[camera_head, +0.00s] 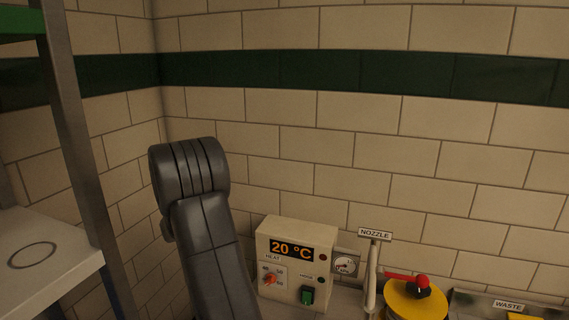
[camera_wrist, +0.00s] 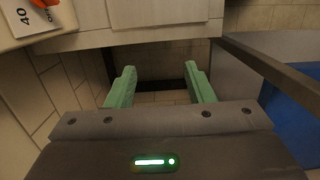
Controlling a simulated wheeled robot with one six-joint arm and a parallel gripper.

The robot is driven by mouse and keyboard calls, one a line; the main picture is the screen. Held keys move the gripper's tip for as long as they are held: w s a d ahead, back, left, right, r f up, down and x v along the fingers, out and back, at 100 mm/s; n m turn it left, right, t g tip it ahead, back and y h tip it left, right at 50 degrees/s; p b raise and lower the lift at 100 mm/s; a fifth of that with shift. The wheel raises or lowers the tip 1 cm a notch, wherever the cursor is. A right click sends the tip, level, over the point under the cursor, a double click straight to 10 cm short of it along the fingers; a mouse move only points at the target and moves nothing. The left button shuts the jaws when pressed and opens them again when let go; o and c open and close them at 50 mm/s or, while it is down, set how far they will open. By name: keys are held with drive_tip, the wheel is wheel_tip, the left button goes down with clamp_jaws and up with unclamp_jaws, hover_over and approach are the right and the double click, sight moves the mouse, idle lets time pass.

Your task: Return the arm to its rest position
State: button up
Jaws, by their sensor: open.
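My gripper (camera_wrist: 160,88) shows in the wrist view with its two green fingers spread wide apart. Nothing is between the fingers; behind them are a pale counter front and a dark gap below it. In the head view my dark arm rises at the lower centre-left, bent at its top joint, and my gripper is out of view there.
A yellow-topped vessel (camera_head: 415,302) with a red handle is at lower right. A shelf post (camera_head: 80,150) stands at left.

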drive_tip(key=s+d+f+t+y+b, duration=0.1)
drive_tip(key=s+d+y+b, duration=0.2)
drive_tip(key=d+b, duration=0.4)
drive_tip(key=shift+s+d+t+y, duration=0.15)
drive_tip(key=shift+d+t+y, duration=0.15)
drive_tip(key=shift+d+y, duration=0.7)
drive_tip(key=shift+r+h, duration=0.1)
drive_tip(key=shift+h, duration=0.2)
